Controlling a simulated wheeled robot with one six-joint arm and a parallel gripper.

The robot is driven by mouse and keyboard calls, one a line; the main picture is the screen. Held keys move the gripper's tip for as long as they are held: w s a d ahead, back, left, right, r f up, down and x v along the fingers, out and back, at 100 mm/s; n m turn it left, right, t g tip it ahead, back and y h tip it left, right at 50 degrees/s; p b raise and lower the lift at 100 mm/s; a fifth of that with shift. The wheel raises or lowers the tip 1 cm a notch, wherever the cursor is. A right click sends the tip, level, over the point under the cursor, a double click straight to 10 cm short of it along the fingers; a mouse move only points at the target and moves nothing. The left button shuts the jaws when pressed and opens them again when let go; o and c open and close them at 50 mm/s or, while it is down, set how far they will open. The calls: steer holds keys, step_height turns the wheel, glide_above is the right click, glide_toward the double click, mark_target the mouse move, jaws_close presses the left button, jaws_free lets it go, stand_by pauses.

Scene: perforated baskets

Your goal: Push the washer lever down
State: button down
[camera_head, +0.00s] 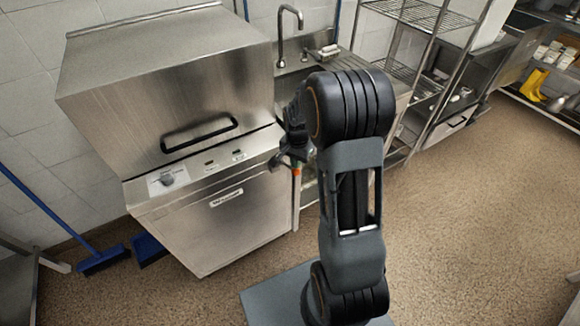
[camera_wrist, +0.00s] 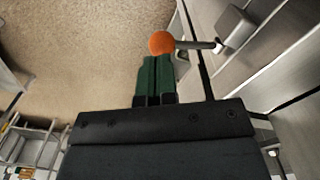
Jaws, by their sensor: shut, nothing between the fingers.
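The stainless washer (camera_head: 225,215) stands at the left in the head view, with a boxy hood and a black bar handle (camera_head: 200,134) across its front. In the wrist view, a lever with an orange ball knob (camera_wrist: 161,43) and a short dark rod (camera_wrist: 195,45) extends from a bracket on a metal side. My gripper (camera_wrist: 156,60) is shut and empty, its green fingertips right at the ball's lower edge; I cannot tell whether they touch it. In the head view my gripper (camera_head: 276,162) is beside the washer's right front corner, partly hidden by my arm.
A sink with a tall faucet (camera_head: 284,30) is behind my arm. A wire shelf rack (camera_head: 425,15) stands to its right. A blue broom (camera_head: 100,260) leans at the left wall. Brown floor (camera_head: 480,200) is open at the right.

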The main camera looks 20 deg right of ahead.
mark_target(296, 172)
step_height(296, 172, down, 8)
steer(key=b, duration=0.6)
steer(key=shift+f, duration=0.2)
stand_by(0.7)
steer(key=shift+s+r, duration=0.1)
steer(key=shift+r, duration=0.05)
step_height(296, 172, up, 12)
steer(key=p, duration=0.9)
stand_by(0.6)
